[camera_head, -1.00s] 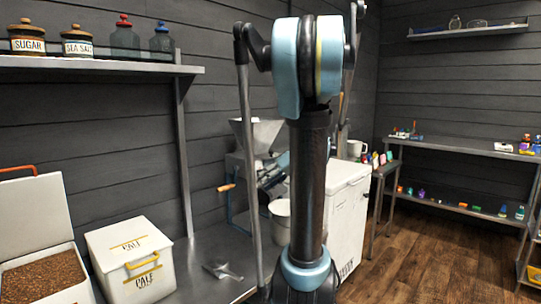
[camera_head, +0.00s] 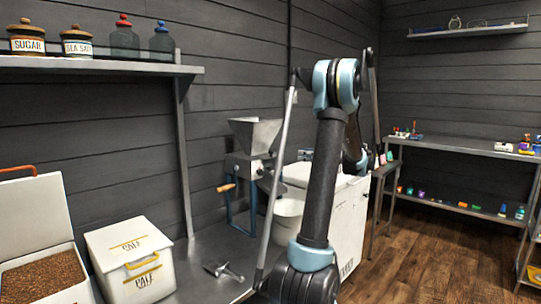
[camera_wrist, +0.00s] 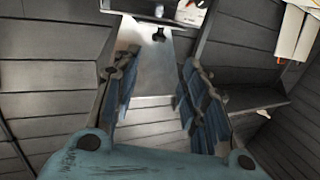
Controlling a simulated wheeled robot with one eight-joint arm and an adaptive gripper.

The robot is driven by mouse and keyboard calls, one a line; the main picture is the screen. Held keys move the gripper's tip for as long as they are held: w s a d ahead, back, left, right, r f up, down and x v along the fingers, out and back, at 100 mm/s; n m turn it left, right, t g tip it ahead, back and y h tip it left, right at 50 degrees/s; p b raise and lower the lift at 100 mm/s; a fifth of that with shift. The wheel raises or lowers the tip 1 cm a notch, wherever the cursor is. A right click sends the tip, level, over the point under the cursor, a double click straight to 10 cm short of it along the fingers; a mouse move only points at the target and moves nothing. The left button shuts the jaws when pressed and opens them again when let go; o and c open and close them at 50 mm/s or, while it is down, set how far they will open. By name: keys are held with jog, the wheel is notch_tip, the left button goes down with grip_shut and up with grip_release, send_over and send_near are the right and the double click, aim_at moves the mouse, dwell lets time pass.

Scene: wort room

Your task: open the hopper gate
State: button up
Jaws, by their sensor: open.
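The grain mill (camera_head: 243,170) stands on the steel bench in the head view, with a flared metal hopper (camera_head: 256,134) on top. Its wooden-gripped crank (camera_head: 226,188) points left. The hopper's gate is too small to make out. A pale bucket (camera_head: 288,212) sits at the mill's right, partly behind my arm. My gripper (camera_wrist: 157,85) shows in the wrist view, its two blue-grey ribbed fingers spread with nothing between them. In the head view my gripper cannot be made out behind my arm.
A white lidded bin (camera_head: 128,260) and an open grain bin (camera_head: 45,275) stand at the left. A metal scoop (camera_head: 222,271) lies on the bench. A shelf with jars (camera_head: 95,66) overhangs the left. A white chest (camera_head: 347,215) is behind my arm.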

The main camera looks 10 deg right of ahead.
aim_at(271, 152)
jog(key=x, duration=1.7)
jog(key=shift+w+r, duration=0.15)
jog(key=shift+d, duration=0.1)
grip_shut()
